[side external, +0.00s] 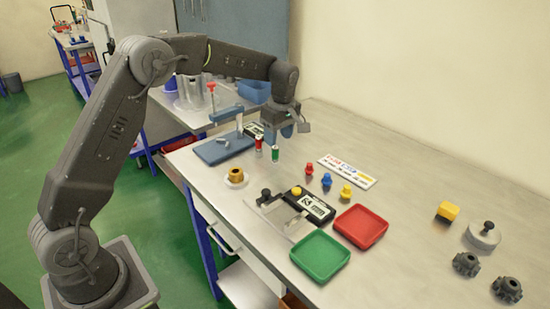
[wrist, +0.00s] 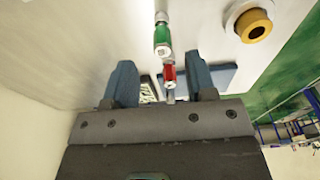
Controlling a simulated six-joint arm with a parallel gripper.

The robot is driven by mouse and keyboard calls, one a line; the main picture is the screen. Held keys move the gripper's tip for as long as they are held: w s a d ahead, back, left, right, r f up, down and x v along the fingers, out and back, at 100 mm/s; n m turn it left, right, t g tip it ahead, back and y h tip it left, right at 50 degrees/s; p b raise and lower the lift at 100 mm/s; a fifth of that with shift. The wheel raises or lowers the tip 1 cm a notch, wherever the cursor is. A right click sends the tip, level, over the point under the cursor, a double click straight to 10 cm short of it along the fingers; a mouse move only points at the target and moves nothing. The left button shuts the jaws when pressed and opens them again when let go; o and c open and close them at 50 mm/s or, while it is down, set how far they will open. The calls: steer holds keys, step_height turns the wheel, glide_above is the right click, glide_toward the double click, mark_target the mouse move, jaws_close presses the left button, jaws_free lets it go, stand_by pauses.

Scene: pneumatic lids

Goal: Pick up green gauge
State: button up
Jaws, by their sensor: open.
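The green gauge (side external: 275,154) is a small upright cylinder with a pale top, standing on the table just below my gripper. In the wrist view the green gauge (wrist: 162,36) lies ahead of the fingertips, near the top middle. The red gauge (side external: 258,145) stands close to its left; in the wrist view the red gauge (wrist: 169,73) shows between the fingers. My gripper (side external: 279,134) is open and empty above the table, its two blue fingers spread in the wrist view (wrist: 160,66). It does not appear to touch either gauge.
A blue press stand (side external: 222,148) is left of the gauges. A brass ring on a white base (side external: 236,177) is in front.

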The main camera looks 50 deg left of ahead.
mark_target(275, 150)
steer(key=shift+s+a+f, duration=0.1)
steer(key=shift+a+f, duration=0.1)
steer(key=shift+f, duration=0.75)
steer(key=shift+w+a+f, duration=0.1)
steer(key=shift+a+f, duration=0.05)
steer(key=shift+f, duration=0.75)
steer(key=shift+s+a+f, duration=0.1)
steer(key=shift+a+f, duration=0.1)
steer(key=shift+f, duration=0.75)
jaws_close()
